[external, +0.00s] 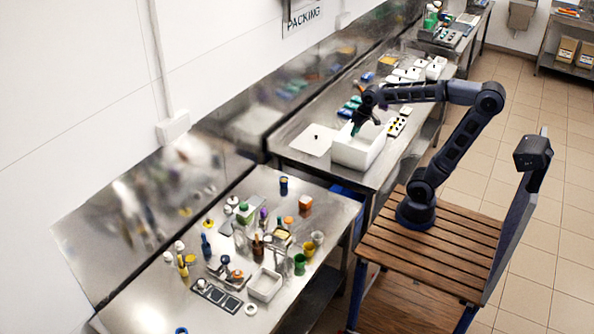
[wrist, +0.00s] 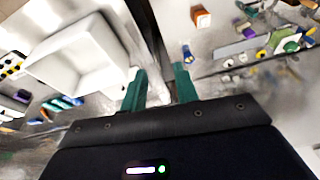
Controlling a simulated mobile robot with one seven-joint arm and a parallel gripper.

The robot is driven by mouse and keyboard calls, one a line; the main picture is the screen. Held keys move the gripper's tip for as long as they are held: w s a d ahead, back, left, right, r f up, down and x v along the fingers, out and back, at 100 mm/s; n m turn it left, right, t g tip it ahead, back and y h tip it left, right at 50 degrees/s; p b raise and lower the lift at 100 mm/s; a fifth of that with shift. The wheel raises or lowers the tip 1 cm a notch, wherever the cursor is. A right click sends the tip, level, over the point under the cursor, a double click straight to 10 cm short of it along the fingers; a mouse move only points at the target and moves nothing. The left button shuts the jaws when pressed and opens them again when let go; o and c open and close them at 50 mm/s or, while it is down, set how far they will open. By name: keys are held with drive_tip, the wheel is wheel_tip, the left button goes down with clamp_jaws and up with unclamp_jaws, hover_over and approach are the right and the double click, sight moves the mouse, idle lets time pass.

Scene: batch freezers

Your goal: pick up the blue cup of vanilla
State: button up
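A small dark blue cup-like item (external: 284,186) stands at the far end of the near steel table. Its contents and label cannot be read, so I cannot confirm vanilla. A small blue item also shows in the wrist view (wrist: 187,54), beyond my right fingertip, and looks like the same one. My gripper (wrist: 160,78) is open and empty, its two green fingers apart. In the external view my gripper (external: 362,122) hangs over the white bin on the far table, well away from the blue item.
The white open bin (external: 350,153) stands on the far table, with a white lid (external: 313,139) beside it. An orange box (external: 305,202) is near the blue item. Bottles, cups and jars crowd the near table's middle. A gap separates the tables.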

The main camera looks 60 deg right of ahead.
drive_tip(key=w+a+f+m+g, duration=0.1)
drive_tip(key=w+a+f, duration=0.15)
drive_tip(key=w, duration=0.85)
drive_tip(key=m+g+h, duration=0.1)
drive_tip(key=m+g, duration=0.2)
hover_over(281, 183)
drive_tip(key=a, duration=0.1)
wheel_tip(281, 183, down, 27)
drive_tip(key=f, duration=0.5)
drive_tip(key=shift+w+d+f, duration=0.2)
drive_tip(key=shift+f, duration=0.2)
drive_tip(key=shift+w+d+f, duration=0.1)
drive_tip(key=shift+d+f, duration=0.1)
drive_tip(key=shift+f, duration=0.65)
drive_tip(key=shift+s+d+f, duration=0.1)
drive_tip(key=shift+d+f, duration=0.1)
drive_tip(key=shift+f, duration=0.65)
drive_tip(key=shift+w+d+f, duration=0.1)
drive_tip(key=shift+d+f, duration=0.1)
drive_tip(key=shift+f, duration=0.65)
clamp_jaws()
